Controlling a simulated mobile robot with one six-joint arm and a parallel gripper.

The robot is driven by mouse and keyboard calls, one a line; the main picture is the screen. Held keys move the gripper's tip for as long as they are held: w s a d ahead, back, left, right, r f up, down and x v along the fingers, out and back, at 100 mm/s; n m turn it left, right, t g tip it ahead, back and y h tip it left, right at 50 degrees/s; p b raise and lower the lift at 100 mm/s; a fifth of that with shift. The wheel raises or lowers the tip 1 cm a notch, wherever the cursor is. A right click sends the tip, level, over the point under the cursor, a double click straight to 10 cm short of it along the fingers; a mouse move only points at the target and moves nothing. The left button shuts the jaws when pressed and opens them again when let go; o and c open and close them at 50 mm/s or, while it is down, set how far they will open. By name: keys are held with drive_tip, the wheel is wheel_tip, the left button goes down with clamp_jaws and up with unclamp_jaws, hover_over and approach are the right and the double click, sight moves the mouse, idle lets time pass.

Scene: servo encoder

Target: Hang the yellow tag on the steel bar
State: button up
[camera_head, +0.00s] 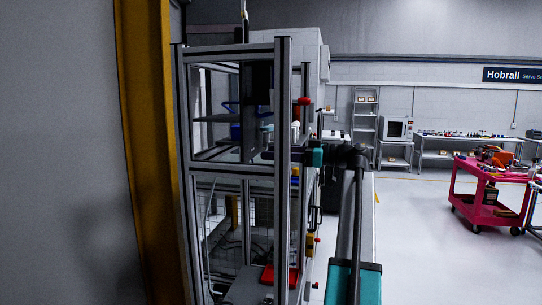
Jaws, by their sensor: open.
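My arm rises at the centre and bends left at a dark elbow. My gripper (268,155) is small and dark at its end, beside the front post of the aluminium-frame enclosure (283,180) and partly hidden by it. The jaws are open, and I see nothing held between them. I cannot make out the yellow tag for certain. A small yellow patch (310,242) shows low on the enclosure's right side, but I cannot tell what it is. I cannot pick out the steel bar among the grey frame members.
A yellow-brown column (150,150) and a grey wall stand close on the left. A red item (293,276) lies low in the enclosure. A pink cart (490,195) with tools stands at the right. Shelves and a workbench (460,140) line the back. The floor between is clear.

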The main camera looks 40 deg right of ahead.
drive_tip(key=b+v, duration=0.5)
drive_tip(key=v, duration=0.7)
drive_tip(key=shift+s, duration=0.3)
